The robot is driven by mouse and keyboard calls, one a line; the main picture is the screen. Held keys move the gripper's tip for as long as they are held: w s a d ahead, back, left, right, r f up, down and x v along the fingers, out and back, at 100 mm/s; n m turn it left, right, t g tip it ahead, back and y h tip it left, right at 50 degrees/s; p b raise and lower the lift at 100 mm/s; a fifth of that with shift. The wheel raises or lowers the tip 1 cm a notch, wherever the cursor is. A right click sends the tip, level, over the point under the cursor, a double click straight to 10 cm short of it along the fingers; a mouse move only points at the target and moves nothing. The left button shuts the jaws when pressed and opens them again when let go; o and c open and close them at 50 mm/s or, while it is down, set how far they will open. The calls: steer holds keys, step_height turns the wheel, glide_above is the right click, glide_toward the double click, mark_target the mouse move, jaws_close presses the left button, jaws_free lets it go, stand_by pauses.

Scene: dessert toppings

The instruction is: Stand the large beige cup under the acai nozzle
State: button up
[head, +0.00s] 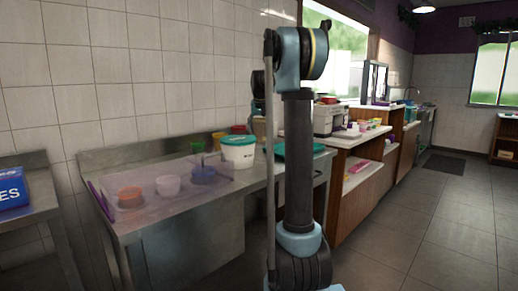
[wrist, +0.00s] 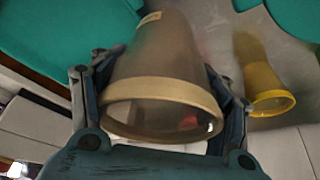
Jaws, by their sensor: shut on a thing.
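The large beige cup (wrist: 160,75) fills the middle of the wrist view, its rim towards the camera and its narrower end pointing away. A small pale label shows near that narrow end. My gripper (wrist: 150,85) is shut on the cup, with one finger at each side of it. In the head view my arm stands upright in front of the counter, and neither the gripper nor the beige cup can be made out there. I cannot pick out the acai nozzle in either view.
A yellow cup (wrist: 268,92) is close to the right of my gripper. Teal surfaces (wrist: 60,30) lie beyond the held cup. In the head view a steel counter (head: 150,226) carries a white tub with green lid (head: 238,152) and small bowls. Open tiled floor (head: 440,220) lies at right.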

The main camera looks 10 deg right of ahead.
mark_target(259, 141)
steer(key=shift+a+f, duration=0.2)
steer(key=shift+f, duration=3.35)
steer(key=o, duration=1.4)
steer(key=shift+o, duration=0.2)
steer(key=shift+r, duration=0.1)
